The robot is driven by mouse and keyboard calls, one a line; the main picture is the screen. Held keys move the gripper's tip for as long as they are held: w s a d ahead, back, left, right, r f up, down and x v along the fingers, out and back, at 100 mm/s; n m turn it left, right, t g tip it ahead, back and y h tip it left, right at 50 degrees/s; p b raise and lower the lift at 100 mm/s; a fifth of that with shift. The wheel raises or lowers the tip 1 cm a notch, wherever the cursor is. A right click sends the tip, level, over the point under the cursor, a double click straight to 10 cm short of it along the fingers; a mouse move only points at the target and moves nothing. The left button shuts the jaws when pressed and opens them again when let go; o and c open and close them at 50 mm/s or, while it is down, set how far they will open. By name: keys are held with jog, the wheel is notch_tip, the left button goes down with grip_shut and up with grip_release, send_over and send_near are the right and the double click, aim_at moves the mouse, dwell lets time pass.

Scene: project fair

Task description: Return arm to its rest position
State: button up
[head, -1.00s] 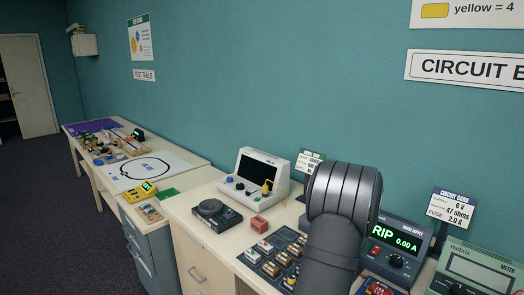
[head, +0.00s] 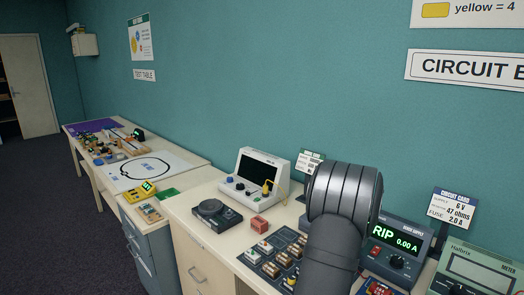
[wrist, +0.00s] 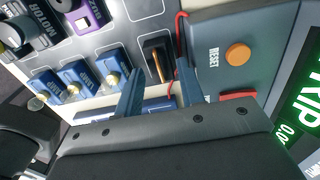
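In the wrist view my gripper (wrist: 160,82) shows two blue-grey fingers set apart, with nothing held between them. They hang over the bench by the edge of the power supply (wrist: 225,30). Beyond the fingertips is a black part with an orange strip (wrist: 157,60), apparently on the bench; I cannot tell how far below it is. In the head view my grey arm rises at the lower right in front of the bench, and the gripper itself is hidden there.
The power supply (head: 396,246) reads "RIP 0.00 A". A dark parts tray (head: 262,271) holds several components to the left of my arm. A meter (head: 478,270) stands at the right. An oscilloscope (head: 253,172) and a red block (head: 259,225) stand on the bench.

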notch_tip(320, 180, up, 9)
notch_tip(320, 180, down, 12)
jog(key=shift+s+r, duration=0.1)
jog(key=r, duration=0.5)
jog(key=shift+s+d+r, duration=0.15)
jog(key=shift+s+d, duration=0.1)
jog(key=s+d+r, duration=0.6)
jog(key=s+r, duration=0.1)
jog(key=s, duration=0.3)
jog(key=s+r, duration=0.1)
jog(key=s, duration=2.5)
jog(key=shift+s+d, duration=0.25)
jog(key=shift+s, duration=0.15)
jog(key=shift+o, duration=0.3)
jog(key=shift+r, duration=0.1)
